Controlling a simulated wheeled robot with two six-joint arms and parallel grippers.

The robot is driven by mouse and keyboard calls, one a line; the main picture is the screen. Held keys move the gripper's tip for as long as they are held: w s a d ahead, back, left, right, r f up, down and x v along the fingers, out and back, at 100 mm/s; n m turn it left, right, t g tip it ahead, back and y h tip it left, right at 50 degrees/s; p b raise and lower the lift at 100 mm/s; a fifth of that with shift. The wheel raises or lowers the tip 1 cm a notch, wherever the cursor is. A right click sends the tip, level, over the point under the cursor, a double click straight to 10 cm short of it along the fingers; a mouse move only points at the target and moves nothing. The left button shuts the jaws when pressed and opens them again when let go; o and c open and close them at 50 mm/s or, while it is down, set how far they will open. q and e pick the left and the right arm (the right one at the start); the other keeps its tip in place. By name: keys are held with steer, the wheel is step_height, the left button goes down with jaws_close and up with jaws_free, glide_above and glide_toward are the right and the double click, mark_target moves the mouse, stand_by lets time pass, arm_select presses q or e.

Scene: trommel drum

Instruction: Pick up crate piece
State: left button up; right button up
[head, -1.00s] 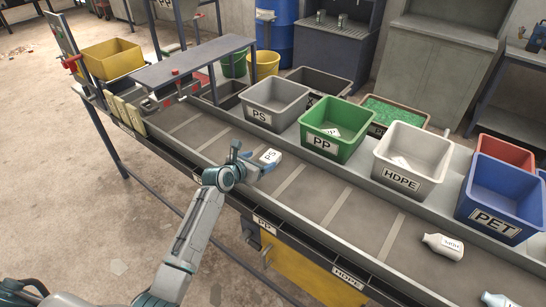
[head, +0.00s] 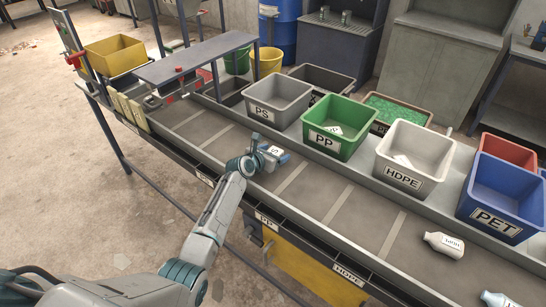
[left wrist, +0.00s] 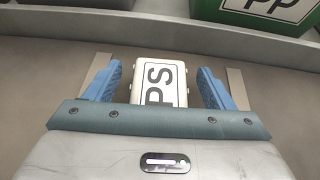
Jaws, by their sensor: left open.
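The crate piece is a small white block marked PS (head: 274,151), lying on the conveyor belt (head: 335,202). My left gripper (head: 272,157) is right over it in the head view and hides part of it. In the left wrist view the PS piece (left wrist: 158,83) sits between the two blue fingers of my left gripper (left wrist: 158,86). The fingers are apart, with a gap on each side of the piece. My right gripper is not in view.
Behind the belt stand a grey PS bin (head: 278,100), a green PP bin (head: 337,126), a white HDPE bin (head: 405,182) and a blue PET bin (head: 497,224). A white bottle (head: 444,244) lies farther right on the belt. The belt between is clear.

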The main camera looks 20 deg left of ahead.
mark_target(274, 152)
arm_select(q)
steer(key=c, duration=1.1)
steer(key=shift+o, duration=0.2)
steer(key=shift+r, duration=0.1)
step_height(274, 152, up, 10)
steer(key=shift+f+b, duration=0.1)
steer(key=shift+b, duration=0.2)
